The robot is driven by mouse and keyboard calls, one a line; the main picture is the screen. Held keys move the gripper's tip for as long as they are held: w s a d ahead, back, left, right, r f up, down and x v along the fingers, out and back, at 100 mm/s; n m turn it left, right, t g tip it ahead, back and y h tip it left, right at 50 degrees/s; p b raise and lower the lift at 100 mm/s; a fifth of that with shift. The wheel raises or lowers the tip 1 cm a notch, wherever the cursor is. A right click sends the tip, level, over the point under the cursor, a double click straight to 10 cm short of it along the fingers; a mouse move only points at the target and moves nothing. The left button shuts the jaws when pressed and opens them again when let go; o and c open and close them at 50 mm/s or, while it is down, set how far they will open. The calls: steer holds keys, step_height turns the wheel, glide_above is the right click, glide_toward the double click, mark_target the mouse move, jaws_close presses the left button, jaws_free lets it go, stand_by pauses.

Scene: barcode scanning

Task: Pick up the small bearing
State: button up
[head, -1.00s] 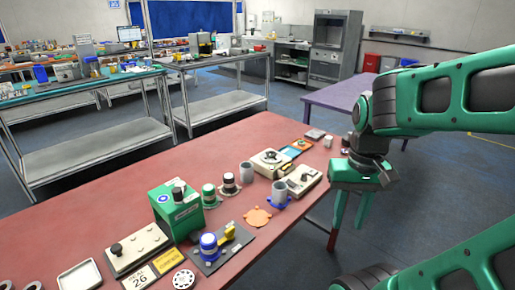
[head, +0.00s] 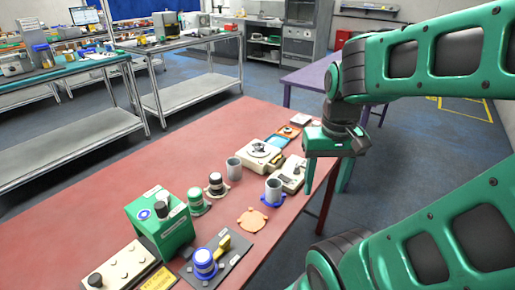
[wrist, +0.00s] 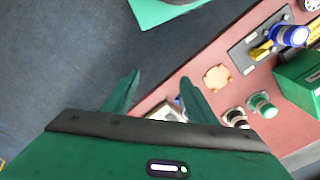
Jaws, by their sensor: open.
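My gripper (head: 325,190) is open and empty, with its fingers pointing down by the right edge of the red table (head: 95,190). It also shows in the wrist view (wrist: 159,76), its two fingers apart, with blue floor and the table's edge beyond them. I cannot make out the small bearing for certain in either view. A small grey cylinder (head: 316,125) stands at the table's far end, partly covered by my gripper, and I cannot tell what it is.
A cream device (head: 291,177) and a grey cup on a blue base (head: 273,190) stand beside my gripper. An orange flat part (head: 252,221), a green box (head: 160,225) and a blue-topped part (head: 205,264) lie nearer. A purple table (head: 310,84) stands behind.

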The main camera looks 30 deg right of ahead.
steer(key=w+d+r+n+t+h, duration=0.1)
steer(key=w+d, duration=0.1)
steer(key=w, duration=0.6)
steer(key=w+d+r+t+h, duration=0.1)
steer(key=w, duration=0.7)
steer(key=n+t, duration=0.1)
steer(key=t, duration=0.1)
glide_toward(259, 145)
steer(key=shift+w+d+f+y, duration=0.35)
steer(key=shift+w+f, duration=0.25)
steer(key=shift+f, duration=0.15)
steer(key=shift+s+x, duration=0.15)
steer(key=shift+x, duration=1.35)
steer(key=shift+s+x, duration=0.1)
steer(key=shift+x, duration=1.35)
steer(key=c, duration=1.3)
